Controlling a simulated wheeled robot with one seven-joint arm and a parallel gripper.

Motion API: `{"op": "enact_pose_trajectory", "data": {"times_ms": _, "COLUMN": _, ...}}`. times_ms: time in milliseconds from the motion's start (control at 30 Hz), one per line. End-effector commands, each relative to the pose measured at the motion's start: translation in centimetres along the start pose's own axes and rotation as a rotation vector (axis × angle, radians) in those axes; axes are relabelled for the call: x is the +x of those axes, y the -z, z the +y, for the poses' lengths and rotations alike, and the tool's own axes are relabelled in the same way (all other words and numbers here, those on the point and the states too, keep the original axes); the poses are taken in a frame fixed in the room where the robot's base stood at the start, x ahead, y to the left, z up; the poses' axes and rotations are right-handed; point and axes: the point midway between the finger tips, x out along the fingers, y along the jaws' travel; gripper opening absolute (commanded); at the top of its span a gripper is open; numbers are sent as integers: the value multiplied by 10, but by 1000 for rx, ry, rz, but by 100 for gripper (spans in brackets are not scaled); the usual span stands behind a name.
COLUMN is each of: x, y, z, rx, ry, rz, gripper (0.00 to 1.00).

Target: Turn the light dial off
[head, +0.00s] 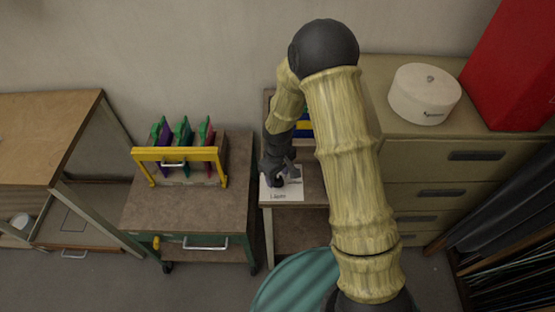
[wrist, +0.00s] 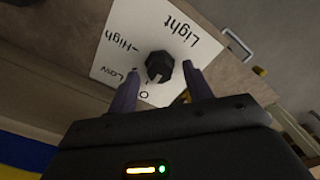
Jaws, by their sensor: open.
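The light dial (wrist: 159,66) is a black knob on a white panel (wrist: 116,69) marked Light, High, Low and 0 in the wrist view. A pale pointer mark on the knob seems to face the 0 and Low side; its exact setting is hard to tell. My gripper (wrist: 158,82) is open, with one finger on each side of the knob and small gaps showing. In the head view my gripper (head: 281,175) is over the white panel (head: 285,192) on a small table, and it hides most of the dial.
A green cart (head: 165,210) with a yellow-handled rack (head: 175,154) stands to the left. A drawer cabinet (head: 440,150) with a round white box (head: 424,94) and a red box (head: 515,65) stands to the right. A teal round object (head: 290,285) is in front.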

Motion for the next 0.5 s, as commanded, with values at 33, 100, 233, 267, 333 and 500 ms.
{"op": "enact_pose_trajectory", "data": {"times_ms": 33, "x": -5, "y": 1, "z": 0, "rx": 1, "ry": -1, "rz": 3, "gripper": 50}}
{"op": "enact_pose_trajectory", "data": {"times_ms": 100, "x": -12, "y": 0, "z": 1, "rx": 2, "ry": -1, "rz": 3, "gripper": 50}}
{"op": "enact_pose_trajectory", "data": {"times_ms": 233, "x": -33, "y": 1, "z": 1, "rx": 2, "ry": -3, "rz": 5, "gripper": 50}}
{"op": "enact_pose_trajectory", "data": {"times_ms": 267, "x": -38, "y": 1, "z": 1, "rx": 1, "ry": -2, "rz": 5, "gripper": 50}}
{"op": "enact_pose_trajectory", "data": {"times_ms": 333, "x": -51, "y": 1, "z": 1, "rx": 1, "ry": -3, "rz": 5, "gripper": 50}}
{"op": "enact_pose_trajectory", "data": {"times_ms": 500, "x": -84, "y": 1, "z": 1, "rx": 1, "ry": -3, "rz": 5, "gripper": 50}}
